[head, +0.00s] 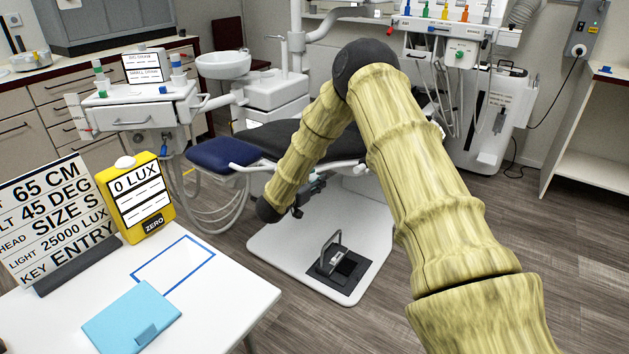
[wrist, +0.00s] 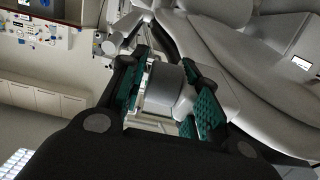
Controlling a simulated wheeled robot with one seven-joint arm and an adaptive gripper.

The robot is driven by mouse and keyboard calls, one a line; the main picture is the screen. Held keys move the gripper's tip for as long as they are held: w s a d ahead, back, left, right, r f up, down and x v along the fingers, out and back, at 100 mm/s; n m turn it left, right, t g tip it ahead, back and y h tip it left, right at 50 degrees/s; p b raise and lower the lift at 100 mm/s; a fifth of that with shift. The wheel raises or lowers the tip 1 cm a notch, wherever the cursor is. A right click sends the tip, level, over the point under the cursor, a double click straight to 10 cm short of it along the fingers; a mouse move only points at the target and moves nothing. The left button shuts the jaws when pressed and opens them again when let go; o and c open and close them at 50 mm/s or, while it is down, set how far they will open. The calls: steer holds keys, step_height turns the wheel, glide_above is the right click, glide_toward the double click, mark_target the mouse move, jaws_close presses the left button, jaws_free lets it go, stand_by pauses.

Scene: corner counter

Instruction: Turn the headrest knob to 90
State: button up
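In the wrist view my gripper (wrist: 168,92) has its two dark fingers with green ribbed pads spread apart. A grey, round, knob-like part (wrist: 163,84) lies between them, close to the left pad. I cannot tell whether both pads touch it. No scale or number shows on it. In the head view my arm reaches over the dental chair (head: 270,138) and bends down beside it; the gripper is mostly hidden there.
A yellow meter (head: 137,198) reading 0 LUX and a blue folder (head: 132,318) are on the white table (head: 232,292). A foot pedal (head: 333,260) is on the chair's base plate. A delivery cart (head: 140,108) stands left; hoses hang from the unit at right.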

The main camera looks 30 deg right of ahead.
steer(key=shift+o, duration=0.4)
steer(key=shift+s+a+r, duration=0.1)
steer(key=shift+s+a, duration=0.05)
steer(key=shift+a, duration=0.3)
steer(key=v, duration=1.1)
steer(key=shift+s, duration=0.1)
